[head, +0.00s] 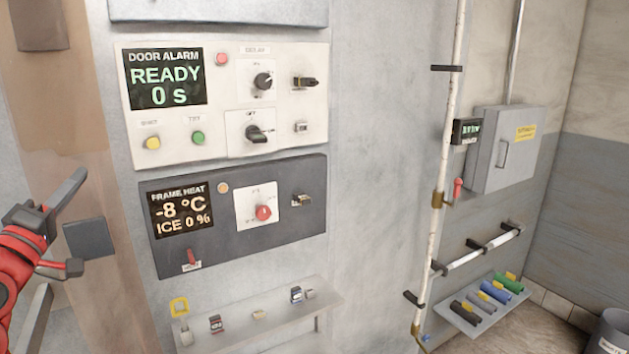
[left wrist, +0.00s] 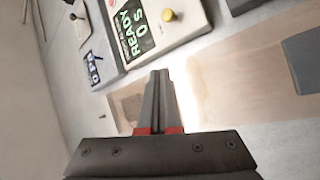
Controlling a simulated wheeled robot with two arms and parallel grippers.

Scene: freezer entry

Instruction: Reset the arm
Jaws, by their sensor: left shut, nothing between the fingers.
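My left gripper (head: 78,179) is at the left edge of the head view, with its red and black wrist behind it. Its grey fingers are together and empty, as the left wrist view (left wrist: 159,78) shows. It is in front of the brownish panel, left of the control panels, and appears apart from them. The white door alarm panel (head: 225,150) reads READY 0 s. Below it the dark frame heat panel (head: 228,238) reads -8 °C, ICE 0 %. My right gripper is in neither view.
A grey block (head: 88,238) is on the brownish panel near my gripper. A white vertical pipe (head: 445,150), a grey box (head: 505,150) and a rack of coloured cylinders (head: 485,300) stand right.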

